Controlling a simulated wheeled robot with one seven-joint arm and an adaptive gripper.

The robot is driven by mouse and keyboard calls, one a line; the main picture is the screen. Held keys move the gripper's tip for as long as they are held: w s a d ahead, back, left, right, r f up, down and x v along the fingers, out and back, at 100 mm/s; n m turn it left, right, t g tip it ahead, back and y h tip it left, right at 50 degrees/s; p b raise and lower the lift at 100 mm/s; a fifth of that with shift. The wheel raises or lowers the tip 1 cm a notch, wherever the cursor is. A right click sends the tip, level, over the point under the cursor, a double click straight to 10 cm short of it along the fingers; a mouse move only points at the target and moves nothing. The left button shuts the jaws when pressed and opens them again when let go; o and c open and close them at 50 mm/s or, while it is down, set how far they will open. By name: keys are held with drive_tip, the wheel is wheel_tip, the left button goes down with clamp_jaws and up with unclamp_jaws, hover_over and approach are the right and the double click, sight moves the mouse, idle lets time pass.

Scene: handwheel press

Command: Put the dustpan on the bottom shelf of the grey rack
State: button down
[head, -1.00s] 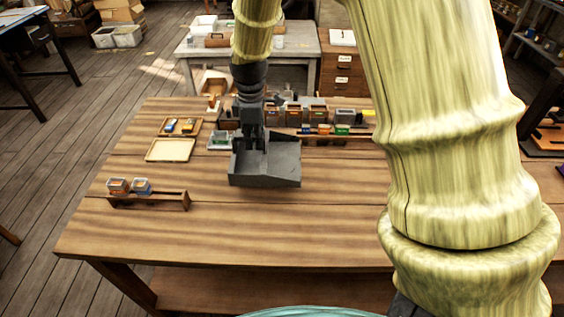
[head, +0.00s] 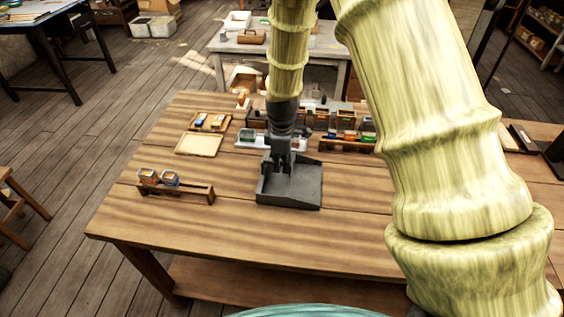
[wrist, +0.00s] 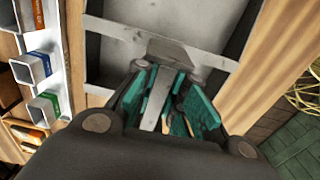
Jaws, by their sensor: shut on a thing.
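The dark grey dustpan (head: 302,190) is over the middle of the wooden table in the head view, its open pan facing up. My gripper (head: 276,167) points down and is shut on it at the pan's back side. I cannot tell whether the pan touches the tabletop. In the wrist view the grey pan (wrist: 110,55) fills the upper middle, and the teal pads of my gripper (wrist: 165,105) close around its pale handle part. I cannot make out a grey rack for certain in these views.
The wooden table (head: 150,222) bears a small rack with two boxes (head: 175,190) at left, a pale tray (head: 199,144), and several bins behind the dustpan. A whitish table (head: 330,45) stands behind. Open floor (head: 60,150) lies left; a stool (head: 15,205) is at the left edge.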

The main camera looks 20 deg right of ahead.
drive_tip(key=shift+f, duration=0.25)
drive_tip(key=c, duration=1.5)
unclamp_jaws()
drive_tip(key=shift+o, duration=0.2)
drive_tip(key=shift+r, duration=0.15)
